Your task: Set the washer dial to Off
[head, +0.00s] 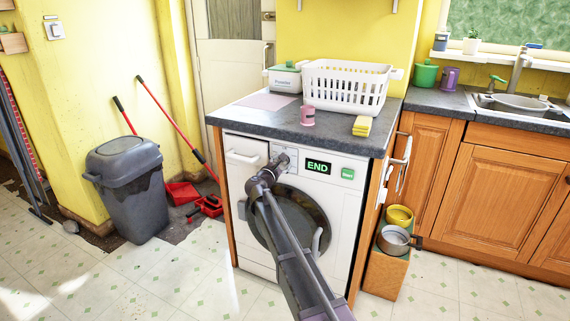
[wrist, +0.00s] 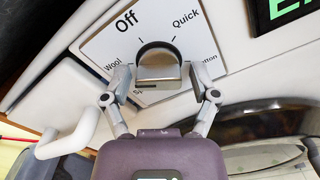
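The washer (head: 335,190) stands under the dark counter, and its display reads END. In the wrist view the dial (wrist: 159,72) is a grey knob with a dark upper rim on a white plate (wrist: 204,40). The plate is marked Off at upper left, Quick at upper right, Wool at left and a partly hidden Cotton at right. Which mark the dial points to is not clear. My gripper (wrist: 160,85) is open, with one finger on each side of the knob and small gaps beside it. In the head view my gripper (head: 272,168) is at the panel and partly covers the dial.
The washer's drawer handle (wrist: 70,135) is close to my left finger. On the counter (head: 250,115) are a white basket (head: 346,86), a pink cup (head: 307,115) and yellow sponges (head: 362,126). A grey bin (head: 128,190) stands left. The floor in front is mostly clear.

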